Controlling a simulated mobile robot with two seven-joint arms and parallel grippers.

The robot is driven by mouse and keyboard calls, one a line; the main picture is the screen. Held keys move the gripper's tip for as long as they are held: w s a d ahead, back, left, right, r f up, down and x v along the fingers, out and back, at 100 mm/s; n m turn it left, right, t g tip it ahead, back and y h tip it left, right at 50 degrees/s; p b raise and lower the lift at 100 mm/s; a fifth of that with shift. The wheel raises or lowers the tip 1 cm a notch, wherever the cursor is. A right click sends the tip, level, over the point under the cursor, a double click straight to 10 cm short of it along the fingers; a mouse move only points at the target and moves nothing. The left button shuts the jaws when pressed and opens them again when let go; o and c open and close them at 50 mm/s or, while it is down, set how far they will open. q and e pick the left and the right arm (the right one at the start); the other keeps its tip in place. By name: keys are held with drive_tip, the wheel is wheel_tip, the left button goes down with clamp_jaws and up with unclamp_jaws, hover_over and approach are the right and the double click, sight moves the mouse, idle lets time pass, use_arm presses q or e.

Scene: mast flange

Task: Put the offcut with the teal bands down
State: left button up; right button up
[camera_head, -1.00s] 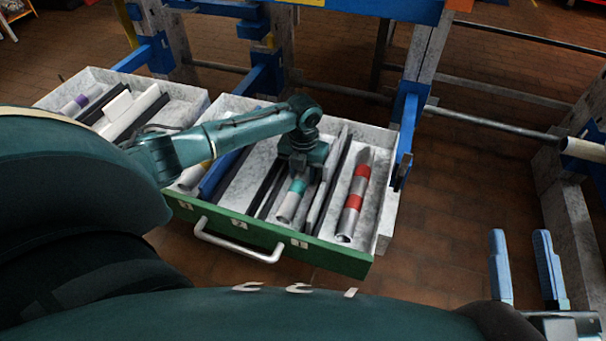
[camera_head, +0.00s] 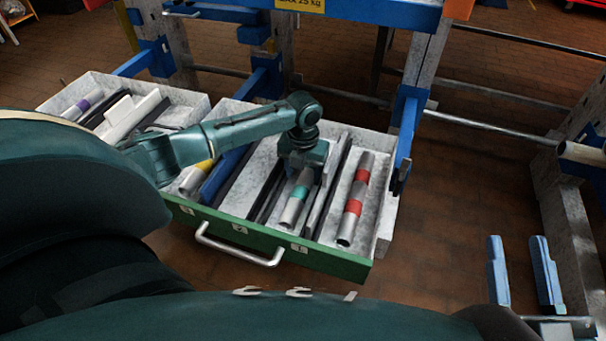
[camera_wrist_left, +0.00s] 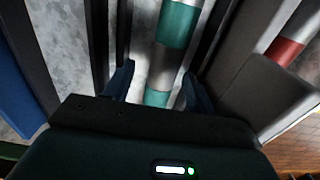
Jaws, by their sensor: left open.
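The offcut with the teal bands (camera_head: 291,210) is a grey metal tube lying in the open green-fronted drawer (camera_head: 325,259), between dark strips on its left and upright grey plates on its right. My left gripper (camera_head: 299,176) is down in the drawer over this offcut and hides its far part. In the left wrist view the offcut (camera_wrist_left: 166,62) runs between the two spread fingers (camera_wrist_left: 157,88), with a gap visible on each side. My left gripper is open. My right gripper (camera_head: 526,274) is at the lower right, fingers apart, empty, over the floor.
A tube with red bands (camera_head: 353,207) lies to the right in the same drawer. A yellow-banded tube (camera_head: 195,178) and a blue bar (camera_head: 222,174) lie to the left. Another drawer (camera_head: 62,101) holds a purple-banded tube.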

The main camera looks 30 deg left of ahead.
sight(303, 177)
use_arm(q)
wheel_tip(303, 177, up, 3)
drive_tip(key=shift+f+p, duration=0.1)
drive_tip(key=shift+p, duration=0.35)
wheel_tip(303, 177, up, 8)
drive_tip(key=p, duration=0.2)
drive_tip(key=shift+f+p, duration=0.25)
drive_tip(key=shift+p, duration=0.1)
use_arm(e)
drive_tip(key=shift+s+d+f+g+h, duration=0.3)
drive_tip(key=shift+f+h, duration=0.35)
drive_tip(key=shift+h, duration=0.05)
